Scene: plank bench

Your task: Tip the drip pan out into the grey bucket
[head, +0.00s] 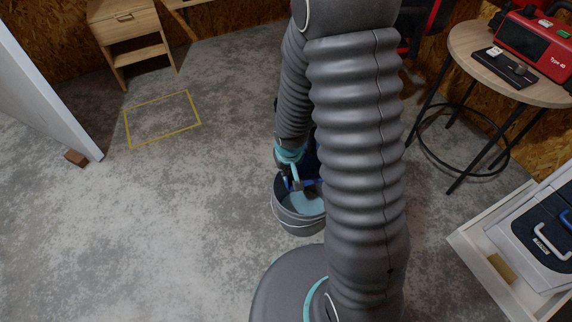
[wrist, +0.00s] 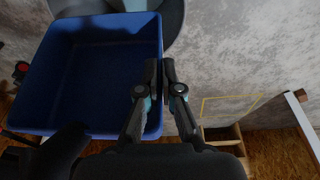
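The drip pan is a blue, square-sided tray (wrist: 95,75) that fills the left of the wrist view. Its inside looks plain blue, with no loose object in it. My gripper (wrist: 160,78) is shut on the pan's right wall, one finger on each side. In the head view my gripper (head: 296,182) is over the grey bucket (head: 297,222), and only a little of the blue pan (head: 311,160) shows beside my arm. The bucket stands upright on the floor, with a pale bluish surface inside. Its right part is hidden by my arm. The pan's exact tilt is hard to tell.
A round table (head: 465,50) with a red device (head: 535,45) stands at the right. A wooden cabinet (head: 125,28) is at the back left. The concrete floor left of the bucket is clear around a yellow floor outline (head: 163,118).

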